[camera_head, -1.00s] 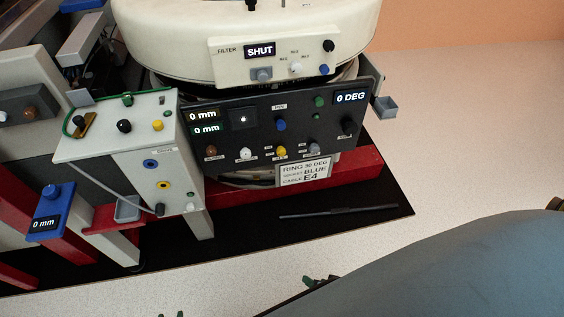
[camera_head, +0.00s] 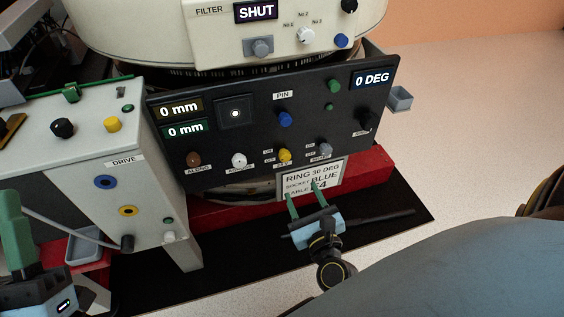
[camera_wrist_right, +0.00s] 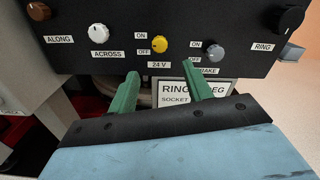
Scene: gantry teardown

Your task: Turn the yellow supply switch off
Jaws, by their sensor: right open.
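The yellow supply switch (camera_head: 285,155) sits low on the black control panel (camera_head: 225,146). In the right wrist view the yellow switch (camera_wrist_right: 160,45) stands above a 24 V label, with ON and OFF marks at its left. I cannot tell which mark it is set to. My right gripper (camera_head: 304,192) is open and empty, below the switch and in front of the white sign. In the right wrist view its green fingers (camera_wrist_right: 161,72) point at the panel, apart from the switch. My left gripper (camera_head: 15,235) is partly cut off at the lower left edge; its jaw opening is unclear.
A white knob (camera_head: 239,160) and a grey brake switch (camera_head: 326,149) flank the yellow one. The white sign (camera_head: 298,177) is just below. A drive box (camera_head: 75,150) with another yellow knob (camera_head: 112,124) stands left. A dark rod (camera_head: 385,217) lies on the black mat.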

